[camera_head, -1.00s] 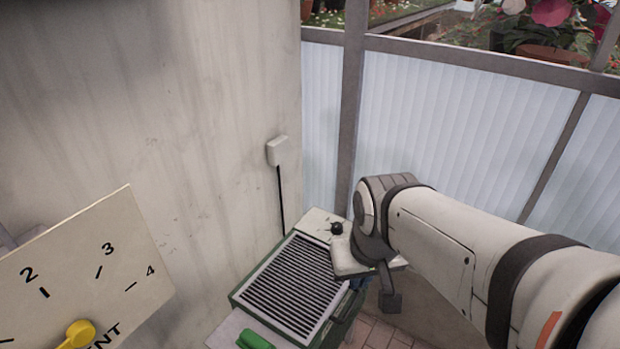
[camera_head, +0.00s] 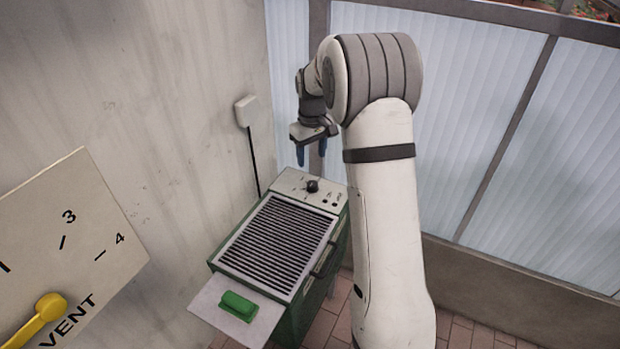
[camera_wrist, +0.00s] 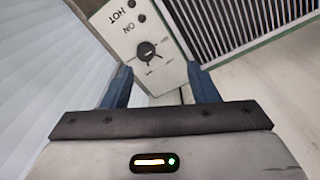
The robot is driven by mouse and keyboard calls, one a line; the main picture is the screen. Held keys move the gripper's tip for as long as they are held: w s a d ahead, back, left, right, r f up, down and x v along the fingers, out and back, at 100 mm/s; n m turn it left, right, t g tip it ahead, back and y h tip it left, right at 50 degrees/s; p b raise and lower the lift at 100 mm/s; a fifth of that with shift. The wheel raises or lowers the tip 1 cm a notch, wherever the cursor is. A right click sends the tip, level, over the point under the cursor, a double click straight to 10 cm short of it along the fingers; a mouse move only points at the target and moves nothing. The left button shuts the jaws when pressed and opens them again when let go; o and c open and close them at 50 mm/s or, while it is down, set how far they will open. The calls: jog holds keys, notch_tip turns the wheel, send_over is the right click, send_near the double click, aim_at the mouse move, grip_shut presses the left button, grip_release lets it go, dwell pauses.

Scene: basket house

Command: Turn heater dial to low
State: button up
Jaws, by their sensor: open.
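The heater (camera_head: 336,238) is a green box with a dark slatted grille on top and a pale control panel (camera_head: 289,181) at its far end. The black round dial (camera_head: 312,186) sits on that panel and shows larger in the wrist view (camera_wrist: 146,50), near marks reading HOT and ON. My gripper (camera_head: 311,162) is open and empty, with its blue fingers pointing down above the panel's far side. In the wrist view, the fingers (camera_wrist: 162,88) are spread apart and the dial lies beyond them, untouched. The dial's exact setting is too small to tell.
A vent plate with a yellow lever (camera_head: 35,318) is at lower left. A wall box (camera_head: 246,111) with a black cable is behind the heater. Ribbed panels stand close behind my arm.

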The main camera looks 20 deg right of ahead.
jog(key=n, duration=0.1)
send_over(313, 183)
notch_tip(313, 183, down, 8)
jog(key=shift+a+f, duration=0.1)
notch_tip(313, 183, down, 8)
jog(key=shift+r, duration=0.25)
jog(key=shift+c, duration=0.3)
jog(key=c, duration=0.9)
